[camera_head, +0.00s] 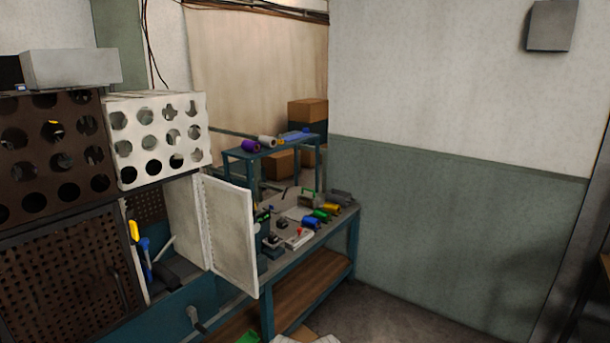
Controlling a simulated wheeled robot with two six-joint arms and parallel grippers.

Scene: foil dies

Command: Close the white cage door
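The white cage door (230,236) stands open, swung out toward the right from a cabinet on the left. It is a flat upright panel. The opening of the cabinet shows to its left, with a white inner wall (186,222) and several tools, including a yellow-handled one (134,231) and a blue one (146,260). A white box with round holes (158,139) sits above the opening. Neither of my grippers can be made out in this view.
A brown perforated door (62,277) is left of the opening. A blue-framed workbench (312,250) with colored spools and small tools stands behind and right of the white door. Bare floor (385,318) lies at the lower right, in front of a green-and-white wall (450,215).

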